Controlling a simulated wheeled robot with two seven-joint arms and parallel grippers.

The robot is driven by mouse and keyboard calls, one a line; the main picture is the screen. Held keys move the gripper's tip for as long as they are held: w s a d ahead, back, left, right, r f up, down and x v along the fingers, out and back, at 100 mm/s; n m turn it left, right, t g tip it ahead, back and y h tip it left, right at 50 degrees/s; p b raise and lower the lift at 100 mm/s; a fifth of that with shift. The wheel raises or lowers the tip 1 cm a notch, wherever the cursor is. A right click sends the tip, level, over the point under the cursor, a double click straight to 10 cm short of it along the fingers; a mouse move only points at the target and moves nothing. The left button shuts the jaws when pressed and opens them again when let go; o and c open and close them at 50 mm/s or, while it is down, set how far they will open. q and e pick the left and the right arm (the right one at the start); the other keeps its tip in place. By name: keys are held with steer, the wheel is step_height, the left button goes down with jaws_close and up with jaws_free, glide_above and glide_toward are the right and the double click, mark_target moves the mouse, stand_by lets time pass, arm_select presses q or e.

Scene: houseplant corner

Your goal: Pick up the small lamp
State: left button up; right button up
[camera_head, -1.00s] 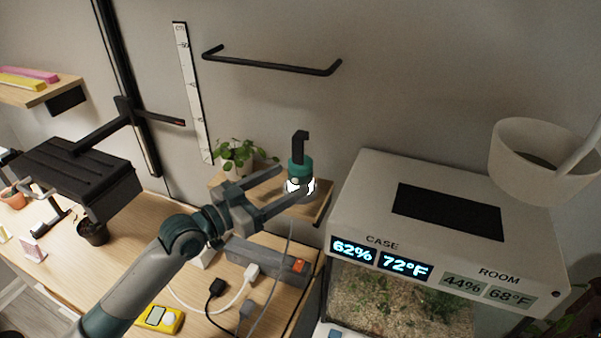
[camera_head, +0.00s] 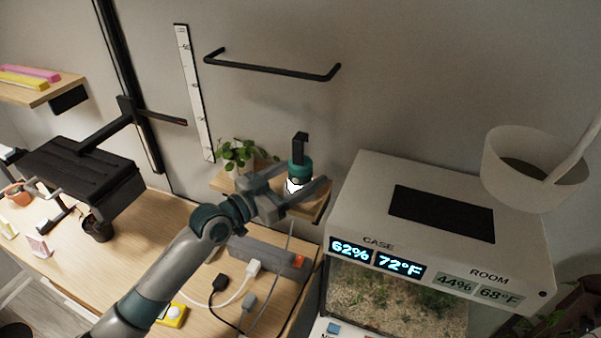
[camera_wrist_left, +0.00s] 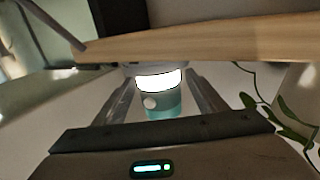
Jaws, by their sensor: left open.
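The small lamp (camera_head: 300,170) has a teal body, a black hook on top and a glowing white lower part. It stands upright on a small wooden wall shelf (camera_head: 221,184). My left gripper (camera_head: 305,178) is open, with its fingers reaching to either side of the lamp. In the left wrist view the lamp (camera_wrist_left: 160,102) shows inverted between the two spread fingers, with gaps on both sides. The wooden shelf (camera_wrist_left: 230,40) crosses that view close to the lamp. My right gripper is not in view.
A potted plant (camera_head: 238,152) stands on the same shelf, left of the lamp. A white terrarium case (camera_head: 365,185) is close on the right. A black wall rail (camera_head: 270,68) hangs above. A power strip (camera_head: 265,256) with cables lies on the desk below.

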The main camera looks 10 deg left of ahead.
mark_target(301, 135)
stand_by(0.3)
arm_select(q)
steer(key=c, duration=1.3)
steer(key=shift+o, duration=0.2)
steer(key=shift+r, duration=0.15)
step_height(301, 135, up, 10)
steer(key=shift+f+b, duration=0.1)
steer(key=shift+b, duration=1.1)
steer(key=shift+a, duration=0.1)
